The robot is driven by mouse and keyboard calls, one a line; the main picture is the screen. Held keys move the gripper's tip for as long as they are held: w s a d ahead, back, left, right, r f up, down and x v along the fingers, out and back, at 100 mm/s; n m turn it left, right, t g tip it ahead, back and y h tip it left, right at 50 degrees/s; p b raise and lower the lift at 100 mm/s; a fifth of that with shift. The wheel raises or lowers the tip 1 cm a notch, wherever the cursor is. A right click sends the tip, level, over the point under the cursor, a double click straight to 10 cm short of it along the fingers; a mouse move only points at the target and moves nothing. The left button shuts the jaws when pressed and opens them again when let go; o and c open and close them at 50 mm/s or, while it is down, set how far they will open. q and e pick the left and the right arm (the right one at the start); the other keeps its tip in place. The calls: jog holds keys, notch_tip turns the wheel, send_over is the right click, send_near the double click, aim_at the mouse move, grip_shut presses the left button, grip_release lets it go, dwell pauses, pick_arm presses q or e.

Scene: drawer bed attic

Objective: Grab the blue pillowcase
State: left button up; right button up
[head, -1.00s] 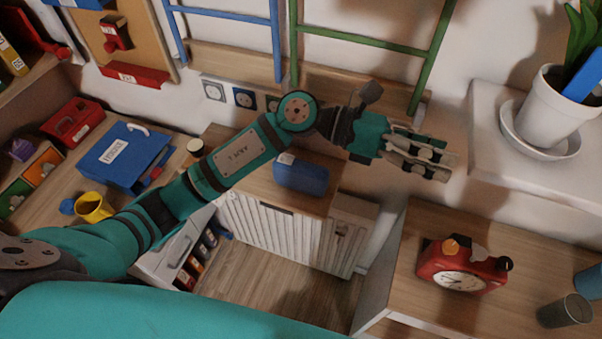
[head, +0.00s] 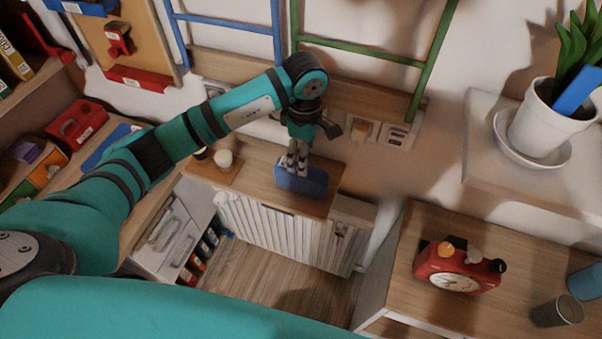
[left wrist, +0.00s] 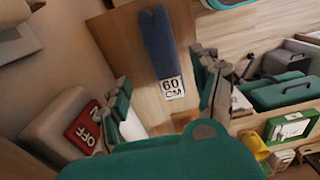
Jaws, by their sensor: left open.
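The blue pillowcase (head: 303,181) looks like a folded blue bundle lying on the wooden top above the white slatted radiator front. In the left wrist view the blue pillowcase (left wrist: 158,42) lies between the fingers, with a white "60 CM" label at its near end. My left gripper (head: 292,168) points down at the pillowcase, its fingertips overlapping the far side of it in the head view. In the left wrist view the left gripper (left wrist: 163,85) is open, one finger on each side, with nothing held. Whether the fingers touch the cloth I cannot tell. My right gripper is not in view.
The wooden ledge (head: 253,160) around the pillowcase is mostly clear, with a small white-topped jar (head: 223,160) to its left. A wall with blue and green ladders (head: 376,54) stands behind. A red clock (head: 458,268) sits on the cabinet at right.

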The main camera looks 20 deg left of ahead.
aim_at(301, 177)
pick_arm(q)
notch_tip(301, 177, down, 4)
jog(key=shift+f+p, duration=0.1)
jog(key=shift+p, duration=0.35)
jog(key=shift+s+f, duration=0.1)
jog(key=shift+f, duration=0.15)
jog(key=f, duration=0.1)
jog(key=f+p, duration=0.2)
jog(key=shift+s+a+f, duration=0.25)
jog(key=shift+s+f, duration=0.05)
jog(key=shift+w+f, duration=0.1)
jog(key=shift+f, duration=0.5)
jog(key=c, duration=1.3)
jog(key=shift+r, duration=0.2)
